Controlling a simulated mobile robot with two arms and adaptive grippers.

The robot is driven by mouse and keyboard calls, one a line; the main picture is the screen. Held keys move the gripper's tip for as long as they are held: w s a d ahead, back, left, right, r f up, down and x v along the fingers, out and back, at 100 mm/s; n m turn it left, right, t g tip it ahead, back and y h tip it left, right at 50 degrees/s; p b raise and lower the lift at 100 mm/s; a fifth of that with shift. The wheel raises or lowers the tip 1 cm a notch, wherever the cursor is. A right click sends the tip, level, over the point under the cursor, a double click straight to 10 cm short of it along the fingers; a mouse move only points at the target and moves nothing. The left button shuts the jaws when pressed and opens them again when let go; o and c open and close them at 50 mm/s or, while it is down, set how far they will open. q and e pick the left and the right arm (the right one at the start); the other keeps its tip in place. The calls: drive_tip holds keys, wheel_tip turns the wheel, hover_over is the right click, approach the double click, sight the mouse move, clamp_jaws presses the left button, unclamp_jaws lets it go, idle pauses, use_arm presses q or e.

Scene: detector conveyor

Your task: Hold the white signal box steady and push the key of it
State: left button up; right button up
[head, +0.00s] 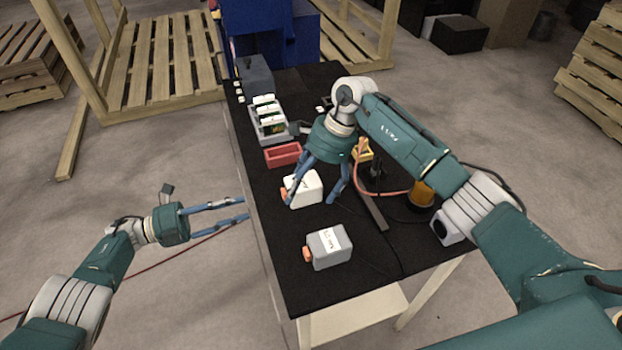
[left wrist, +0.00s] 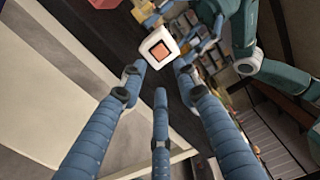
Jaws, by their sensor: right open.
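The white signal box (head: 306,190) stands on the black table top, its orange key (head: 284,192) facing left. In the left wrist view the white box (left wrist: 147,48) and its square orange key (left wrist: 160,48) are straight ahead, beyond my fingertips. My right gripper (head: 313,198) is over the box from above, its fingers spread on either side; I cannot tell whether they touch it. My left gripper (head: 245,208) is open and empty by the table's left edge, apart from the key and pointing towards it. Its spread fingers show in the left wrist view (left wrist: 158,75).
A grey box (head: 330,250) with an orange key stands nearer on the table (head: 285,270). A red tray (head: 283,155) and a grey rack (head: 268,125) of white-topped units lie behind. A cable and a dark bar lie right of the white box.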

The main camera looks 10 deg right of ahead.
drive_tip(key=shift+c, duration=0.5)
drive_tip(key=c, duration=1.3)
use_arm(q)
clamp_jaws()
use_arm(e)
drive_tip(key=shift+c, duration=0.5)
